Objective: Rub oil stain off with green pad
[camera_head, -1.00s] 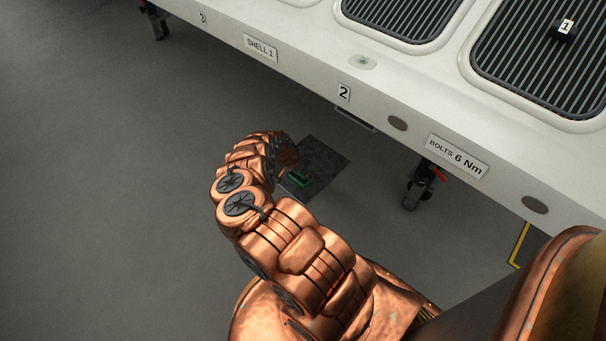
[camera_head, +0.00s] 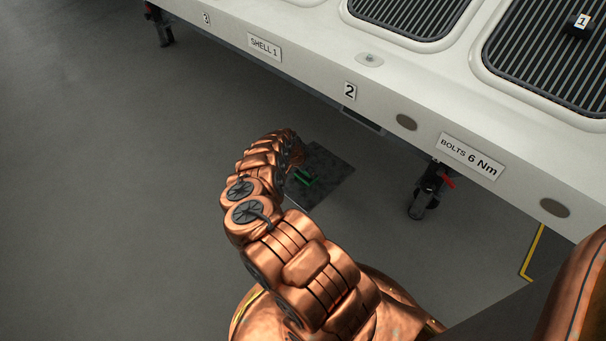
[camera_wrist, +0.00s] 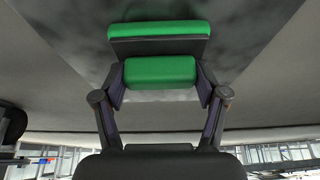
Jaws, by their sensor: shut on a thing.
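The green pad (camera_wrist: 158,29) shows at the top of the wrist view, with a dark bar and a second green block (camera_wrist: 160,72) behind it. My gripper (camera_wrist: 161,78) is shut on this green block, one finger on each side. In the head view the green pad (camera_head: 305,178) is small, at or just above a dark square patch (camera_head: 332,172) on the floor. My own arm hides the gripper there. The patch has mottled dark blotches in the wrist view (camera_wrist: 255,30); I cannot tell the oil stain's outline or whether the pad touches it.
A long white table (camera_head: 395,93) with dark ribbed insets stands over the back right. Its caster leg (camera_head: 427,190) with a red lever is right of the patch. A yellow floor line (camera_head: 532,252) lies at the right. Grey floor (camera_head: 110,200) is clear at the left.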

